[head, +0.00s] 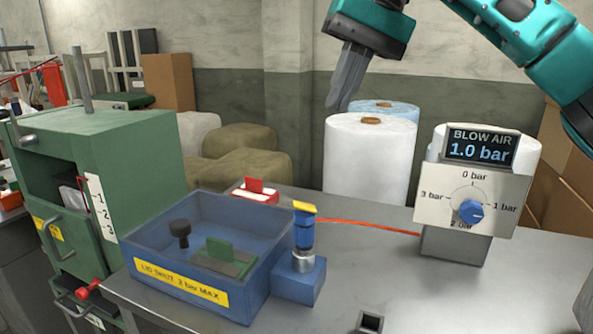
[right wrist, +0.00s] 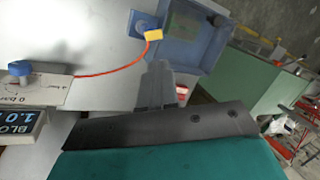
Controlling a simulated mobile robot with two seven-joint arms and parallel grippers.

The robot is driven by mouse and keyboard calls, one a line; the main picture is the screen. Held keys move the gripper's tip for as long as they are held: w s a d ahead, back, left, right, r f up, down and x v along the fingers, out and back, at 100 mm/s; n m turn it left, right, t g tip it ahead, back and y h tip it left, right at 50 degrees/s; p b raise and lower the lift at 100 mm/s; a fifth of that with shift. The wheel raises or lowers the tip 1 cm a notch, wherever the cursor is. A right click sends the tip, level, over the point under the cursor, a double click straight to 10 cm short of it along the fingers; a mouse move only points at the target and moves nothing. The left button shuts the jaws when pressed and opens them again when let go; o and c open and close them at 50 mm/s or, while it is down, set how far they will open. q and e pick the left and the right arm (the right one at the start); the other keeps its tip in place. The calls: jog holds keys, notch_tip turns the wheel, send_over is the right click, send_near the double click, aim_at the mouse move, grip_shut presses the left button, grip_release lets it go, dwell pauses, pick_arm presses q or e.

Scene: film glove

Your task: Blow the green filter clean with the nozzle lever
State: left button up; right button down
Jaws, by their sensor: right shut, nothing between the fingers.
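The green filter (head: 218,250) stands on a grey base inside the blue box (head: 160,215), beside a dark knob (head: 180,232). The nozzle lever (head: 304,207) is yellow, on a blue and silver nozzle body at the box's right side. The lever also shows in the right wrist view (right wrist: 153,35). My right gripper (head: 336,106) is shut and empty, high above and behind the box, apart from the lever. My left gripper is out of view.
The blow-air regulator (head: 465,190) stands right on the metal table; its display reads 1.0 bar and its blue knob (head: 471,211) points near 1 bar. A red hose (head: 370,226) runs between it and the nozzle. A green cabinet (head: 130,150) stands left. The table's front middle is mostly clear.

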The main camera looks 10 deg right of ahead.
jog(key=b, duration=0.3)
send_near(295, 202)
jog(key=x, duration=0.6)
jog(key=shift+d+f, duration=0.1)
jog(key=shift+f, duration=0.3)
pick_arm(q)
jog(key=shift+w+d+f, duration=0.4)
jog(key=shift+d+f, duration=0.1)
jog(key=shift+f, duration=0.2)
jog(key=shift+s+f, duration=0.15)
pick_arm(e)
jog(key=shift+a+f, duration=0.45)
jog(key=shift+a, duration=0.05)
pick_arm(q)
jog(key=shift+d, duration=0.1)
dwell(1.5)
